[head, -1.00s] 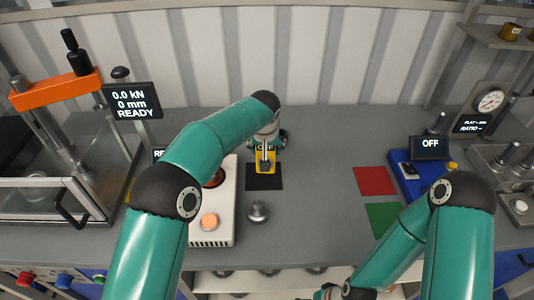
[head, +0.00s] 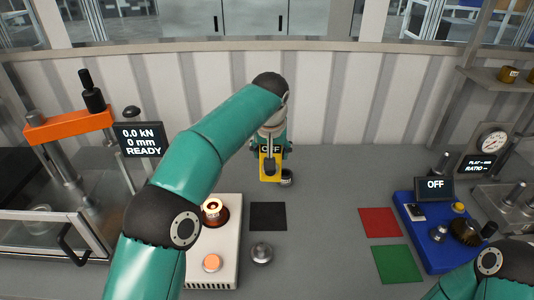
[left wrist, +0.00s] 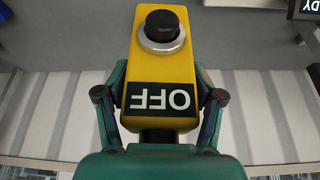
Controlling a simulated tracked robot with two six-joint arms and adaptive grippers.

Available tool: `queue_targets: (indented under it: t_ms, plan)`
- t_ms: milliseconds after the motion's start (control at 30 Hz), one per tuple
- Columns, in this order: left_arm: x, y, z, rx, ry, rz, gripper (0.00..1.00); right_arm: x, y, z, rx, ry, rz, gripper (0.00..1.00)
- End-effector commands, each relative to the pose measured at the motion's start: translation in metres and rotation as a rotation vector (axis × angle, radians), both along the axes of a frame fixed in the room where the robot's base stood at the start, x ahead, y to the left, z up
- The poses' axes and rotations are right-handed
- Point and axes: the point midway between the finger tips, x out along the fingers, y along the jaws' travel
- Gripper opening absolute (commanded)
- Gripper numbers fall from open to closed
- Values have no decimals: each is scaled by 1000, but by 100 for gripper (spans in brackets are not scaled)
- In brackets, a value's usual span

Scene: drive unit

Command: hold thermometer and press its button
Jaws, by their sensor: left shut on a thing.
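The thermometer (head: 270,167) is a yellow handheld device with a black screen reading OFF. My left gripper (head: 270,149) is shut on it and holds it up above the bench, beyond the black square mat. In the left wrist view the yellow thermometer (left wrist: 162,65) sits between the two fingers of my left gripper (left wrist: 160,105). Its round black button (left wrist: 162,25) in a silver ring faces the camera, and the OFF text appears upside down. My right gripper is out of view; only part of my right arm shows at the lower right.
A silver knob-like piece (head: 262,253) and a small metal cup (head: 286,178) are nearby. Red (head: 380,222) and green (head: 397,264) mats and a blue gear unit (head: 425,240) lie right.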

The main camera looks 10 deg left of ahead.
Motion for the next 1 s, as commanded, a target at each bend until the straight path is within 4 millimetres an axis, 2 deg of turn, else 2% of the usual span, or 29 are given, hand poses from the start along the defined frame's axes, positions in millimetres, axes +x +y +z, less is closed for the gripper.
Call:
queue_targets:
  t_ms: [167,1000]
  plan:
    - [0,0,-3,0,-2,1,27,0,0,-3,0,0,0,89]
    - [0,2,-45,0,-1,3,27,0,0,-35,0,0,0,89]
